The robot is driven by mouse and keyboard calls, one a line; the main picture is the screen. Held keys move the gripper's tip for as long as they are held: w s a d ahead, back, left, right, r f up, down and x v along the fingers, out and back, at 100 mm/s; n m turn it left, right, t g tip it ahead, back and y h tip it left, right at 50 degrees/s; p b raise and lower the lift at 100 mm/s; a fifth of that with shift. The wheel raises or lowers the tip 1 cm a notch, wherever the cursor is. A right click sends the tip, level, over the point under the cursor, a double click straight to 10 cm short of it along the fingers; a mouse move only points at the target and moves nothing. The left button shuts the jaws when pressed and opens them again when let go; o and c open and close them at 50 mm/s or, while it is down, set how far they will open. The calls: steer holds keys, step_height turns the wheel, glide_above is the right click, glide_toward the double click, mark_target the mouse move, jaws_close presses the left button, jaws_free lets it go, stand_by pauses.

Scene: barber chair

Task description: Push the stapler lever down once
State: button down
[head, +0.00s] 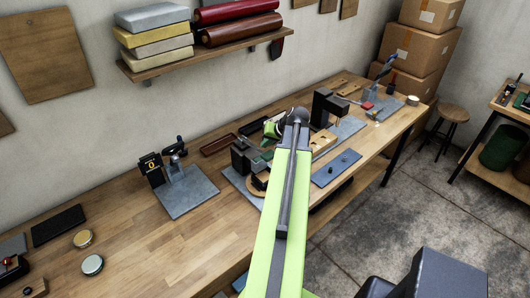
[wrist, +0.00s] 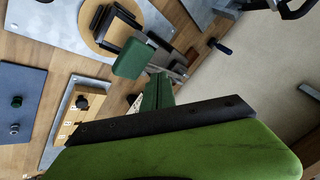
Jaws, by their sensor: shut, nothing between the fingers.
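A bench tool that looks like the stapler (head: 241,155) stands on a grey plate with a round wooden disc, left of my arm in the head view. A green pad (wrist: 133,58) on dark arms shows over the disc in the wrist view and appears to be its lever, raised. My gripper (wrist: 157,88) is shut and empty, just below the pad in the wrist picture; I cannot tell whether they touch. In the head view my gripper (head: 271,127) is partly hidden behind my arm, close behind the stapler. My arm hides part of the plate.
A grey plate with a clamp-like tool (head: 185,185) stands to the left. A dark upright tool (head: 328,105), a wooden block (head: 322,143) and a blue-grey mat (head: 336,168) with small knobs lie to the right. A wall shelf (head: 205,55) hangs above.

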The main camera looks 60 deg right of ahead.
mark_target(266, 152)
stand_by(0.4)
steer(key=shift+s+f+b, duration=0.1)
steer(key=shift+f+b, duration=0.3)
steer(key=shift+b, duration=0.05)
steer(key=shift+s+a+f+b, duration=0.1)
steer(key=shift+s+f+b, duration=0.1)
steer(key=shift+f+b, duration=1.35)
stand_by(1.3)
steer(key=shift+r, duration=0.1)
stand_by(0.4)
steer(key=shift+w+r+p, duration=0.15)
steer(key=shift+r+p, duration=0.8)
steer(key=shift+p, duration=0.05)
steer(key=shift+w+r+p, duration=0.1)
steer(key=shift+r+p, duration=0.8)
steer(key=shift+p, duration=0.1)
steer(key=r+p, duration=0.5)
steer(key=shift+w+d, duration=0.2)
steer(key=shift+w, duration=0.2)
